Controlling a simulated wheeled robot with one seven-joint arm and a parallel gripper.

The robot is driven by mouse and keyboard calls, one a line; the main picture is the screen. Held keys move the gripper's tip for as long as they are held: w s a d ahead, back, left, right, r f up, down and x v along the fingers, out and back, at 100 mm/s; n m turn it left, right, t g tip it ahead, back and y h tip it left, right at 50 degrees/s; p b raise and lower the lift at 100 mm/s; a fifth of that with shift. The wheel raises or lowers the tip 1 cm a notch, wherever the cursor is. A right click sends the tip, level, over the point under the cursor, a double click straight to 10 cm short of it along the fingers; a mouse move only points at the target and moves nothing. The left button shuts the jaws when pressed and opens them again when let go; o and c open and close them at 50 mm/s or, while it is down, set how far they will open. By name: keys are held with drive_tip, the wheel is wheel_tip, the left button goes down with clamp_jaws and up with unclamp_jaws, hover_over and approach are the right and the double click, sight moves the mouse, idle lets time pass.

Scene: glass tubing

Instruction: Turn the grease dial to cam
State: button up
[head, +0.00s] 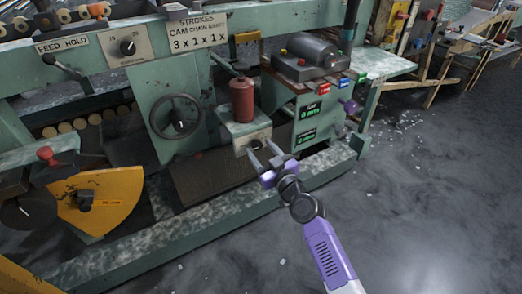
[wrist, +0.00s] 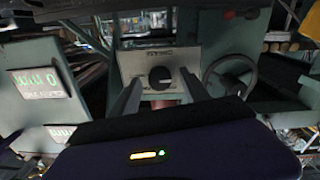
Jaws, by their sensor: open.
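The grease dial is a dark round knob (wrist: 160,77) on a pale plate (wrist: 134,66) in the wrist view, which appears upside down. The lettering along the plate's edge is too small to read, and I cannot tell the dial's setting. In the head view the plate is on the front of a green box (head: 233,129) below a red canister (head: 242,100). My gripper (head: 262,149) is open and empty, its fingers pointing at this plate. In the wrist view the fingers flank the knob, one on either side; I cannot tell whether they touch it.
A handwheel (head: 177,117) is left of the box. A green cabinet with displays (head: 308,112) stands right. A low rail (head: 215,218) runs in front; the floor at right is open.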

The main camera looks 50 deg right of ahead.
clamp_jaws()
idle(0.4)
drive_tip(key=m, duration=0.5)
drive_tip(key=shift+m+p, duration=0.3)
drive_tip(key=m, duration=0.5)
drive_tip(key=shift+m+p, duration=0.35)
drive_tip(key=shift+m, duration=0.05)
drive_tip(key=shift+d, duration=0.1)
unclamp_jaws()
